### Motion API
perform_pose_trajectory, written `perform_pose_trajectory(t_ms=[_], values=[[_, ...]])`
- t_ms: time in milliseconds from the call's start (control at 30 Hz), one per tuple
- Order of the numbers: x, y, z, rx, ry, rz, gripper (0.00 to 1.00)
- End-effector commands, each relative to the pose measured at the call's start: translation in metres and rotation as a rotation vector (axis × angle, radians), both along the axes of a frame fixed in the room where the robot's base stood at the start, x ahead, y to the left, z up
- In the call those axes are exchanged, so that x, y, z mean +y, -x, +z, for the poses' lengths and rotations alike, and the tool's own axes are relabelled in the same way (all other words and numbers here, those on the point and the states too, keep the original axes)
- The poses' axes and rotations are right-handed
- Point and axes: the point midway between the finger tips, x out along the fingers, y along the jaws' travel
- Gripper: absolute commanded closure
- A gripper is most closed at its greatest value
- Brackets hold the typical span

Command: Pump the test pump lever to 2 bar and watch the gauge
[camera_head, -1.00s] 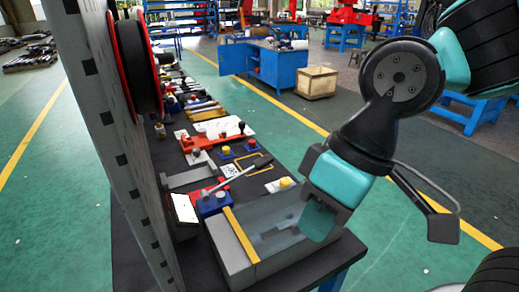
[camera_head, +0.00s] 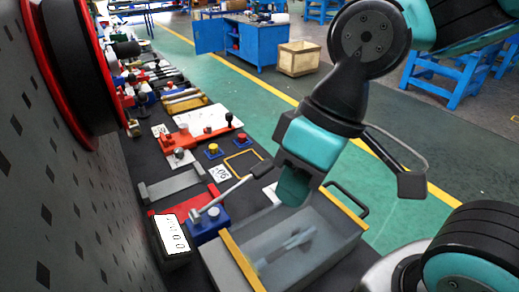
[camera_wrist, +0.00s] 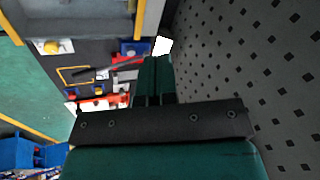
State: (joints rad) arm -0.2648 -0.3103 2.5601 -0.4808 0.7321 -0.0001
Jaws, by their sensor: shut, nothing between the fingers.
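The test pump (camera_head: 208,222) is a blue block with a red part beside it. Its lever (camera_head: 233,188) is a thin silver rod with a black handle, slanting up to the right. The gauge (camera_head: 171,237) is a dark box with a lit white display, left of the pump; I cannot read its figures surely. My gripper (camera_head: 293,188) is just right of the lever's handle, over the grey bin, and looks apart from it. In the wrist view my shut, empty fingers (camera_wrist: 155,62) partly cover the pump (camera_wrist: 133,47); the lever (camera_wrist: 118,71) lies left of them.
A grey bin (camera_head: 233,262) with yellow edges stands in front. A dark perforated panel (camera_head: 60,190) with a red-rimmed black reel (camera_head: 80,70) rises close on the left. Red tools (camera_head: 190,138) and yellow and red buttons (camera_head: 213,149) crowd the bench behind. Green floor lies right.

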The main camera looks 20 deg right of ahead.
Motion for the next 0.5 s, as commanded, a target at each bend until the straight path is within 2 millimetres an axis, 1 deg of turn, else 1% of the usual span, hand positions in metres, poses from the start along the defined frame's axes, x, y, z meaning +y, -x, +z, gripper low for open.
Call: perform_pose_trajectory(t_ms=[133, 167, 233, 267, 367, 400, 467, 500], values=[[0.0, -0.004, 0.002, -0.006, 0.002, 0.014, 1.0], [0.0, -0.007, 0.004, -0.011, 0.006, 0.027, 1.0], [-0.003, -0.021, 0.01, -0.031, 0.017, 0.078, 1.0], [-0.005, -0.03, 0.013, -0.042, 0.024, 0.113, 1.0], [-0.01, -0.067, 0.023, -0.094, 0.054, 0.273, 1.0], [-0.013, -0.085, 0.026, -0.117, 0.068, 0.35, 1.0], [-0.018, -0.111, 0.028, -0.149, 0.088, 0.471, 1.0], [-0.023, -0.127, 0.027, -0.169, 0.1, 0.552, 1.0]])
